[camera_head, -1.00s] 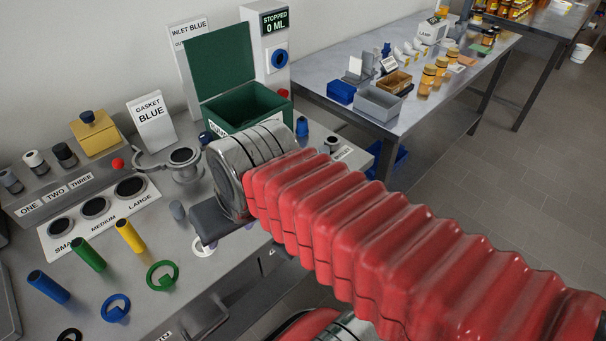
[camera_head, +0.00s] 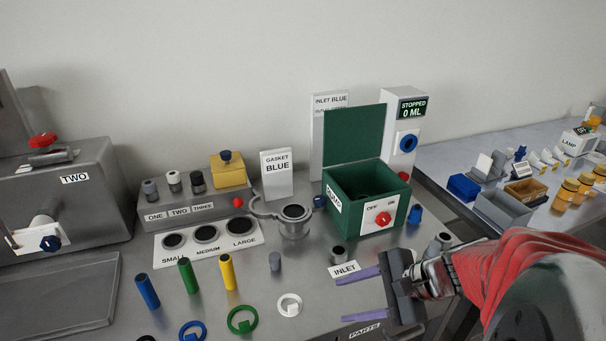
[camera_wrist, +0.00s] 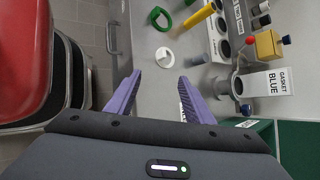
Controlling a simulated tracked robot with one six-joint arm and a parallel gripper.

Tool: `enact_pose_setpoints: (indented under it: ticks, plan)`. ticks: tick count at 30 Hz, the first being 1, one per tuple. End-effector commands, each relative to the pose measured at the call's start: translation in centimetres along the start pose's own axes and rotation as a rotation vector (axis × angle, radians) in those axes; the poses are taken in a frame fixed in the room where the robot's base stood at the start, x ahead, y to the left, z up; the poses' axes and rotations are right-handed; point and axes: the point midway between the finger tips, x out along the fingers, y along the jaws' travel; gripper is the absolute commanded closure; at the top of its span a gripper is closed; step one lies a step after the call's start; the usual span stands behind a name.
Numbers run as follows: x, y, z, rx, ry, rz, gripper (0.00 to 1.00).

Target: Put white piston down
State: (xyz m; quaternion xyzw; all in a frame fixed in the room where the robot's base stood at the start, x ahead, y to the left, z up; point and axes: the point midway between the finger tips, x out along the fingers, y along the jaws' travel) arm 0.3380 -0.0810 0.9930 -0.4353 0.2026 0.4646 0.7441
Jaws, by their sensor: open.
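A piston with a white top (camera_head: 173,181) stands upright over slot TWO of the grey rack (camera_head: 190,207), between a grey-topped one (camera_head: 150,190) and a black-topped one (camera_head: 198,182). My gripper (camera_head: 340,298) is at the right front of the bench, right of the rack and over the INLET and PARTS labels. Its two purple fingers are apart, with nothing between them. In the wrist view my gripper (camera_wrist: 159,77) is also open and empty. A white ring (camera_wrist: 165,57) lies on the bench beyond the fingertips.
The green pump box (camera_head: 365,205) stands open behind my gripper. The tray of SMALL, MEDIUM and LARGE holes (camera_head: 207,240) lies before the rack. Blue, green and yellow cylinders (camera_head: 227,272) and coloured rings (camera_head: 242,320) are at the front. A short grey cylinder (camera_head: 275,262) stands nearby.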

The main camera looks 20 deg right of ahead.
Motion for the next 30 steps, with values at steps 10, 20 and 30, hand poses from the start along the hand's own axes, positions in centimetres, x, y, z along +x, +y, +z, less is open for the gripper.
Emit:
enact_pose_setpoints:
  ticks: [10, 20, 30]
  plan:
    - [-3.5, -2.3, -8.2, 0.537, -0.097, -0.343, 0.52]
    - [-9.2, -1.7, -17.4, 0.962, -0.18, -0.713, 0.52]
    - [-11.3, -0.8, -20.3, 1.076, -0.205, -0.835, 0.52]
